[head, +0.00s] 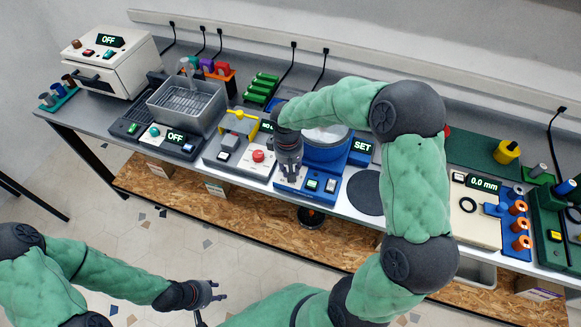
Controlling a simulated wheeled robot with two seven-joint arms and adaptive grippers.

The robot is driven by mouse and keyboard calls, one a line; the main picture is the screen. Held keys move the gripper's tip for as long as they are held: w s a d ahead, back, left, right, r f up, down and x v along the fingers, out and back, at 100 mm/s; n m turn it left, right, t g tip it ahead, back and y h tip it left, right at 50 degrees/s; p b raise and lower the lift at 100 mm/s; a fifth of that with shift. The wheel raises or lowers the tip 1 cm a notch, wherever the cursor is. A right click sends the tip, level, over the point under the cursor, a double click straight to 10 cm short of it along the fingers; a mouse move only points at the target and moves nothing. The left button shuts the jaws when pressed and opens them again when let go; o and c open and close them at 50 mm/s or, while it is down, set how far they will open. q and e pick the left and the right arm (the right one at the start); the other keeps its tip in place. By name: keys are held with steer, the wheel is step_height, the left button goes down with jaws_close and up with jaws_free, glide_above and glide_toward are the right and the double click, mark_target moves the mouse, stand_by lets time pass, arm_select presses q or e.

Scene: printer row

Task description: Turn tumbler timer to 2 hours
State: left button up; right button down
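The tumbler, as I take it, is the blue machine (339,158) with a round pale-topped drum (325,143), in the middle of the bench. Its display (361,147) reads SET. Two small buttons (321,185) sit on its front panel. My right gripper (289,172) points down at the left part of this front panel. It hides what is under it, and I can make out no timer dial. Its fingertips are too small and dark to tell open from shut. My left gripper (212,296) is low in front of the bench, away from the machine, with its fingers spread and empty.
Left of the tumbler stands a grey machine with a red button (258,156) and yellow lever. Further left are a grey wire-basket tank (188,106) and a white oven (108,60). A dark round pad (366,192) and a 0.0 mm gauge (484,184) lie right.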

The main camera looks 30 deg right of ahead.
steer(key=c, duration=1)
jaws_free()
steer(key=shift+o, duration=0.2)
step_height(320, 180, up, 12)
steer(key=shift+a, duration=0.4)
steer(key=shift+s+f, duration=0.1)
